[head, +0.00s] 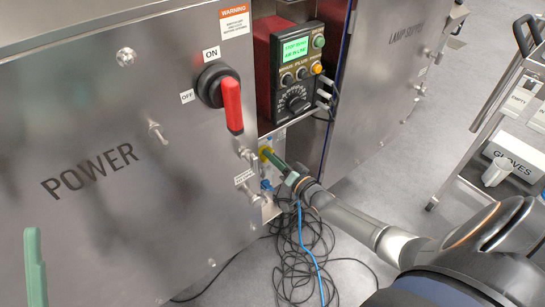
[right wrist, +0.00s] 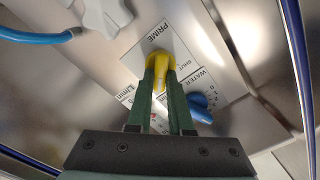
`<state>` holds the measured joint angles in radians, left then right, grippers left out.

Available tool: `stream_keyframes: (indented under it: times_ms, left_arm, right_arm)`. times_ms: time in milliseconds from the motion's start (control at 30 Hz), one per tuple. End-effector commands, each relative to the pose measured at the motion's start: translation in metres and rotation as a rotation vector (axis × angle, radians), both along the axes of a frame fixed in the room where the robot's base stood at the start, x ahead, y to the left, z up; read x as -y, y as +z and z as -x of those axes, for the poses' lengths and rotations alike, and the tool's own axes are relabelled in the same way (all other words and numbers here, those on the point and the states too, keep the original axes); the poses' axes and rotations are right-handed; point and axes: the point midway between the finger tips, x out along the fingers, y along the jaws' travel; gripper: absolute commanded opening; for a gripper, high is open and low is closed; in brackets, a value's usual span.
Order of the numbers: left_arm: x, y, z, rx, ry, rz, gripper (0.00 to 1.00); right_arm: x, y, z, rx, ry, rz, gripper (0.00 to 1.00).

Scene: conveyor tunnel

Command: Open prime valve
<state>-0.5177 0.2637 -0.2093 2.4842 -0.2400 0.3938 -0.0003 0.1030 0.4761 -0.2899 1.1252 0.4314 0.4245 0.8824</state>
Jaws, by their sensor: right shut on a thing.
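The yellow prime valve handle (right wrist: 159,62) sits under the PRIME label in the right wrist view. It also shows small in the head view (head: 265,152), in the recess below the control box. My right gripper (right wrist: 160,82) has its two green fingers closed on the yellow handle, one on each side. In the head view the right gripper (head: 273,159) reaches in from the right. Part of the handle is hidden between the fingers. Of my left gripper, a green finger (head: 35,265) shows at the lower left, in front of the POWER panel; its opening is not visible.
A blue water valve (right wrist: 200,108) is just right of the yellow one. A red power lever (head: 231,105) and a control box (head: 297,70) are above. Black cables (head: 300,255) lie on the floor below. An open cabinet door (head: 375,80) and cart (head: 500,130) stand right.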

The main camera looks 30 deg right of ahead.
Motion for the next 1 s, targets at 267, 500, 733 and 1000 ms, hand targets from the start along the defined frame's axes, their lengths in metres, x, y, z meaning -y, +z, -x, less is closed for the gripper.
stream_keyframes:
  times_ms: [267,500,733,1000]
  left_arm:
    - [0.0003,0.0012,0.0008,0.007,-0.001,-0.002,0.50]
    - [0.0001,0.0015,0.0008,0.007,-0.001,-0.002,0.50]
    - [0.0000,0.0016,0.0007,0.007,-0.001,-0.002,0.50]
    - [-0.0001,0.0019,0.0006,0.006,-0.001,-0.002,0.50]
  right_arm:
    - [-0.0003,-0.0010,0.0004,-0.003,0.001,-0.016,0.00]
    - [-0.0003,-0.0011,0.0004,-0.003,0.001,-0.016,0.20]
    - [-0.0003,-0.0007,0.0003,-0.003,0.000,-0.015,0.46]
    - [-0.0002,-0.0002,0.0003,-0.002,0.001,-0.014,0.49]
